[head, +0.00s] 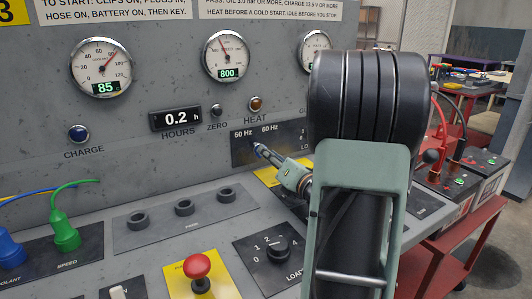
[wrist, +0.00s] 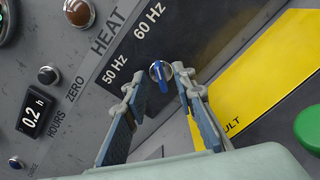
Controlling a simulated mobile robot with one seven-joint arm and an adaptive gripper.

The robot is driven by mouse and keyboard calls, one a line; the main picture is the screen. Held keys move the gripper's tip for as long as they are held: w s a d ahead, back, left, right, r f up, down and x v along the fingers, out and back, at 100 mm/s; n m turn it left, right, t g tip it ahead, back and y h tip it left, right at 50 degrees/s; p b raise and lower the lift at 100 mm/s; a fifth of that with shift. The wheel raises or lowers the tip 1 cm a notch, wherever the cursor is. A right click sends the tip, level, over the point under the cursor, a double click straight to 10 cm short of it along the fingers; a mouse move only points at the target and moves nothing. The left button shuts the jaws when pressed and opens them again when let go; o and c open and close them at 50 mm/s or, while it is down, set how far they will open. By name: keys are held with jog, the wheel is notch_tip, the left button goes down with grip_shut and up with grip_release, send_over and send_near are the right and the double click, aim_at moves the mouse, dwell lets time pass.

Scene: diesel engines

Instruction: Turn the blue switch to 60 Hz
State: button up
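The blue switch (wrist: 160,72) sits on a dark plate (wrist: 130,50) marked 50 Hz and 60 Hz. It shows between the fingertips in the wrist view. It has a pale pointer mark, but I cannot tell for sure which label it faces. My gripper (wrist: 158,84) is open, with one blue-padded finger on each side of the switch and a gap visible between them. I cannot tell whether either finger touches it. In the head view my gripper (head: 268,157) reaches the plate (head: 241,152) below the 50 Hz and 60 Hz labels and largely hides the switch.
A brown HEAT button (head: 256,104), a black ZERO button (head: 216,110) and the hours display (head: 176,119) are nearby. A red mushroom button (head: 197,266) and a black LOAD knob (head: 277,250) stand on the lower desk. A green button (wrist: 309,128) is at the right in the wrist view.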

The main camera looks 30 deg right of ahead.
jog(key=s, duration=0.9)
jog(key=shift+s+a, duration=0.3)
